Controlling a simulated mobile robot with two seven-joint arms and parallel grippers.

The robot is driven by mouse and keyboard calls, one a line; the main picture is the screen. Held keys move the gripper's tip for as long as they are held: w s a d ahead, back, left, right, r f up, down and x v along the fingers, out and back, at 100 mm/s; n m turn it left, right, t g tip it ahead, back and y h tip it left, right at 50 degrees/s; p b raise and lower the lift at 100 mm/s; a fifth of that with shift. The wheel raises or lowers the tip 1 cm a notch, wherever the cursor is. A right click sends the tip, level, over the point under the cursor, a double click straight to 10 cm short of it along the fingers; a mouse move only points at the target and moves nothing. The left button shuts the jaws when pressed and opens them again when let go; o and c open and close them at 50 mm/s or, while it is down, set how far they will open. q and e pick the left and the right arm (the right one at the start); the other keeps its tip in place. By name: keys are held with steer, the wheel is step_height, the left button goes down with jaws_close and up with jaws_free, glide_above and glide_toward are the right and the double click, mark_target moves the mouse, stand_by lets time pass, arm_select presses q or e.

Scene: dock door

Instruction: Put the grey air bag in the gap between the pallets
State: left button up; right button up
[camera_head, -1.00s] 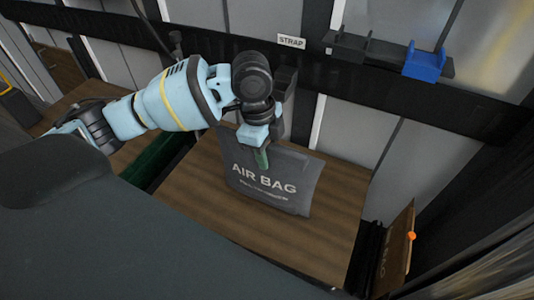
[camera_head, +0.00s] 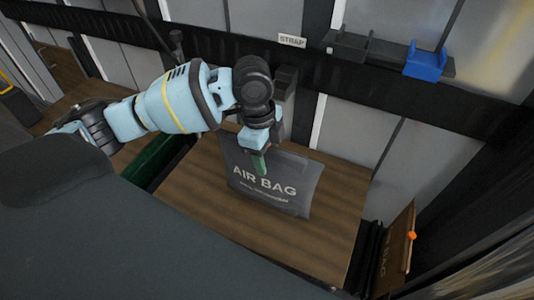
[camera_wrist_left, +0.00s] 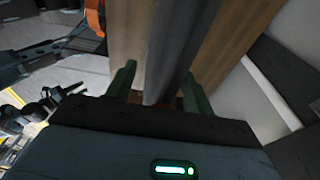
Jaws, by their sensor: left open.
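The grey air bag (camera_head: 268,188), lettered AIR BAG, is on the brown wooden top (camera_head: 195,205), its printed face toward the head camera. My left gripper (camera_head: 260,163) is at the bag's upper edge, with a green finger in front of its face. In the left wrist view, the two green fingers (camera_wrist_left: 158,88) stand apart, with the grey bag (camera_wrist_left: 170,55) edge-on between them. Space shows beside the bag, so the jaws are open around it. A dark gap with a green side (camera_head: 158,165) runs left of the wooden top. My right gripper is not in view.
A brown air bag (camera_head: 396,250) with an orange fitting stands at the right, beside a dark gap. A blue holder (camera_head: 425,63) and a STRAP label (camera_head: 292,41) are on the dark wall rail behind. The wooden top has bare room in front of the grey bag.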

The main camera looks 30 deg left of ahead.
arm_select(q)
steer(key=r, duration=0.3)
steer(key=a+r+p, duration=0.1)
steer(key=r, duration=0.7)
steer(key=shift+a, duration=0.3)
steer(key=shift+a+r, duration=0.1)
steer(key=shift+r, duration=0.35)
steer(key=shift+o, duration=0.5)
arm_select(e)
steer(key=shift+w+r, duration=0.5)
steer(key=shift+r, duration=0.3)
arm_select(q)
steer(key=shift+s, duration=0.1)
